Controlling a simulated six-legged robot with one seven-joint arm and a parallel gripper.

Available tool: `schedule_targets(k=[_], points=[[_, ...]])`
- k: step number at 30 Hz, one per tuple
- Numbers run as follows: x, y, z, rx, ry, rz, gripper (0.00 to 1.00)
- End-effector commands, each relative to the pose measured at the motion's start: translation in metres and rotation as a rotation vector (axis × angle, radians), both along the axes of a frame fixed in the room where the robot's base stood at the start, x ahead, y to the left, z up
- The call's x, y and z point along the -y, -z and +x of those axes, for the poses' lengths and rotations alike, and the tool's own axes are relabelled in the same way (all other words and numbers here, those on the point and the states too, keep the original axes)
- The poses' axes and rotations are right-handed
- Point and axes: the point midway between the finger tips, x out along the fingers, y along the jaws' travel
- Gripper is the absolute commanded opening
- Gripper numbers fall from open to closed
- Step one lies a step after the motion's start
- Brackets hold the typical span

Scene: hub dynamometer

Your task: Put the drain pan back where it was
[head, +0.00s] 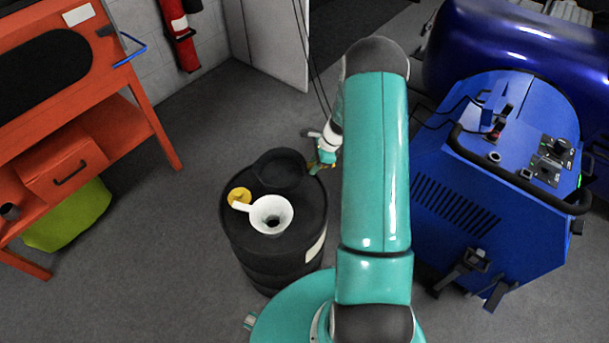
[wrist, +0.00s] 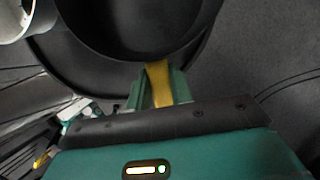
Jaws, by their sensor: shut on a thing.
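The drain pan (head: 279,170) is a round, shallow black pan over the far side of the black drum's top (head: 262,239). It also shows large at the top of the wrist view (wrist: 125,30). My gripper (head: 322,164) is at the pan's right edge. In the wrist view my gripper (wrist: 158,84) is shut on a yellow tab at the pan's rim. The pan looks about level. I cannot tell whether it rests on the drum or hangs just above it.
A white funnel (head: 272,214) and a yellow cap (head: 239,196) are on the drum's near side. A blue dynamometer console (head: 480,200) stands at right, an orange workbench (head: 110,110) at left. A red extinguisher (head: 180,35) hangs on the wall. Grey floor lies open between bench and drum.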

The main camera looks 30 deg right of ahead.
Motion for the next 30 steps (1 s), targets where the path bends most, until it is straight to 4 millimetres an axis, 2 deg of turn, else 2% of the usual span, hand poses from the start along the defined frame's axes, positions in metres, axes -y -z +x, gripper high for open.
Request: schedule_targets(k=[12, 23, 24, 26, 30], points=[[-0.001, 0.049, 0.001, 0.000, 0.000, 0.000, 0.00], [-0.004, 0.053, 0.002, 0.001, -0.001, -0.001, 0.00], [-0.004, 0.053, 0.002, 0.002, -0.001, -0.002, 0.29], [-0.004, 0.053, 0.002, 0.002, 0.000, -0.002, 0.41], [-0.004, 0.053, 0.002, 0.001, -0.001, -0.001, 0.43]])
